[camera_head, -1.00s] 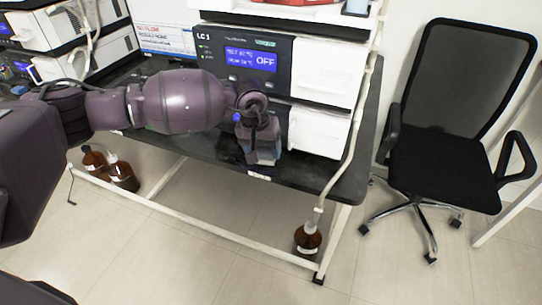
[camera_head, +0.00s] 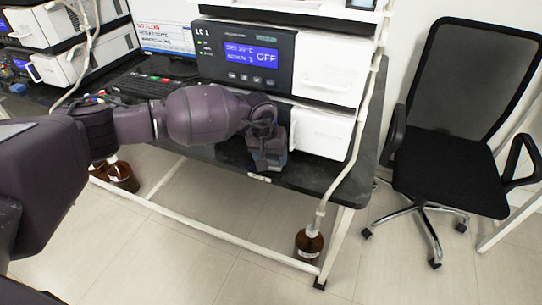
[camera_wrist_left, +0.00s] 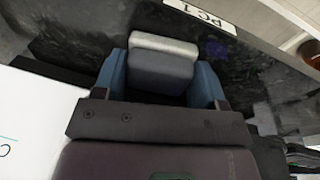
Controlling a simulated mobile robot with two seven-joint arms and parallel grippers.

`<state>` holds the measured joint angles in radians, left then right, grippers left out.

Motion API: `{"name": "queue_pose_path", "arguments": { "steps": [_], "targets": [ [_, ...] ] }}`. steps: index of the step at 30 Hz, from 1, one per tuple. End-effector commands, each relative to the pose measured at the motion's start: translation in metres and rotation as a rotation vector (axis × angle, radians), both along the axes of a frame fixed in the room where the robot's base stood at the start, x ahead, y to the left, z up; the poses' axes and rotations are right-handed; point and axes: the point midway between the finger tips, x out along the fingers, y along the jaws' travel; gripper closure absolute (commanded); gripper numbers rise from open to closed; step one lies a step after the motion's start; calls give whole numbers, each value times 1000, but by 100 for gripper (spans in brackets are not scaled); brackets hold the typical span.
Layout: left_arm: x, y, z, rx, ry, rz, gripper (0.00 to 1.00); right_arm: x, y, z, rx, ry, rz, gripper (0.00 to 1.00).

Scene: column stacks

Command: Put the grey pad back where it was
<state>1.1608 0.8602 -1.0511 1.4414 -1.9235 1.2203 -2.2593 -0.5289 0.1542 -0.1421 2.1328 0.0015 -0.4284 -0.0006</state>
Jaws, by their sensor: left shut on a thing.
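The grey pad (camera_wrist_left: 162,68) shows in the left wrist view, a small block with a lighter top edge. It sits between the two blue fingers of my left gripper (camera_wrist_left: 162,88), which is shut on it. In the head view my left gripper (camera_head: 268,160) is low at the front of the black bench (camera_head: 310,176), before the LC 1 unit (camera_head: 246,58). The pad is hard to make out there. Whether it touches the bench top is unclear. My right gripper is not in view.
A keyboard (camera_head: 150,86) and a screen (camera_head: 165,36) are at the back left. A white tube (camera_head: 350,170) runs down the bench's right side to a brown bottle (camera_head: 308,244). A black chair (camera_head: 450,160) stands right. A label (camera_wrist_left: 210,14) marks the bench edge.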

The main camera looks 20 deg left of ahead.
Motion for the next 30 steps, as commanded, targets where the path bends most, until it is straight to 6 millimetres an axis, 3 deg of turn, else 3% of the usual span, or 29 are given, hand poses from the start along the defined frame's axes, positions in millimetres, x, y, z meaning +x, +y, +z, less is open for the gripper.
{"name": "queue_pose_path", "arguments": {
  "steps": [5, 6, 10, 26, 30],
  "targets": [
    [0, 0, -1, 1, 1, 0, 57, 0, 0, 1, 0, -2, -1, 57],
    [0, 0, 0, 1, 1, 0, 29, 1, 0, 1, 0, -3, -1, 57],
    [0, 0, 0, 1, 0, 0, 9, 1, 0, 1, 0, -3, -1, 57],
    [0, -1, -2, -3, -1, -1, 9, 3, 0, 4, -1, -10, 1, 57],
    [-1, 2, 21, -1, -8, -2, 9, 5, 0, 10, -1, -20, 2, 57]
  ]
}}
